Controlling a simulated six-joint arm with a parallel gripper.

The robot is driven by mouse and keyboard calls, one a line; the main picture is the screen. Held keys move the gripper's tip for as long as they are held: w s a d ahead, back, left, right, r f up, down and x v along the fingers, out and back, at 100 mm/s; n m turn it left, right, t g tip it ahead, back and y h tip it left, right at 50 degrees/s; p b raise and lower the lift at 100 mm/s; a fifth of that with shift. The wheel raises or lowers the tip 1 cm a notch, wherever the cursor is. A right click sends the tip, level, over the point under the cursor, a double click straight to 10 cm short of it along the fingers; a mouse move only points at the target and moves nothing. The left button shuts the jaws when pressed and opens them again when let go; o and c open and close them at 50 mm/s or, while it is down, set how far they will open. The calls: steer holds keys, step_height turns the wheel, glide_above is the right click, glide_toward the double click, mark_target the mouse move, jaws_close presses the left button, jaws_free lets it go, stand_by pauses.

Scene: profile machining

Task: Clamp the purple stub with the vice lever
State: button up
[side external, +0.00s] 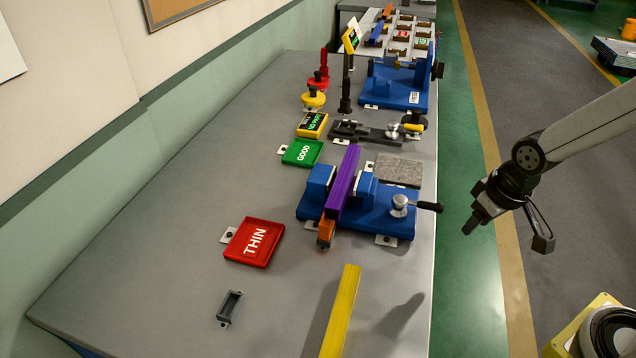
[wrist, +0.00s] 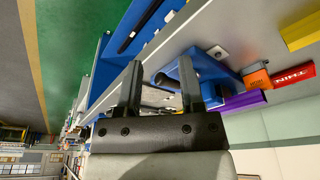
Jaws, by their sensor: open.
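The purple stub (side external: 343,182) lies lengthwise between the two jaw blocks of the blue vice (side external: 385,224); whether both jaws touch it I cannot tell. The vice lever (side external: 430,207) has a silver hub and a black handle pointing right, past the table edge. My gripper (side external: 473,226) is open and empty, right of the lever and apart from it, over the floor side. In the wrist view the fingers (wrist: 160,90) are spread, with the lever's dark knob (wrist: 162,79) showing beyond and between them. The purple stub (wrist: 243,102) and the vice (wrist: 208,72) are further right there.
An orange block (side external: 325,233) sits at the stub's near end. A yellow bar (side external: 341,312), red THIN tray (side external: 254,242) and green GOOD tray (side external: 302,152) are on the table. A grey plate (side external: 398,170) lies behind the lever.

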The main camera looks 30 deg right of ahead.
steer(key=shift+w+a, duration=0.1)
steer(key=shift+a, duration=0.15)
jaws_close()
steer(key=w+a+r+m+h, duration=0.3)
steer(key=a+r+m, duration=0.2)
steer(key=a+m, duration=0.2)
steer(key=shift+a+r+m+t, duration=0.3)
steer(key=shift+r+m, duration=0.05)
steer(key=shift+m, duration=0.65)
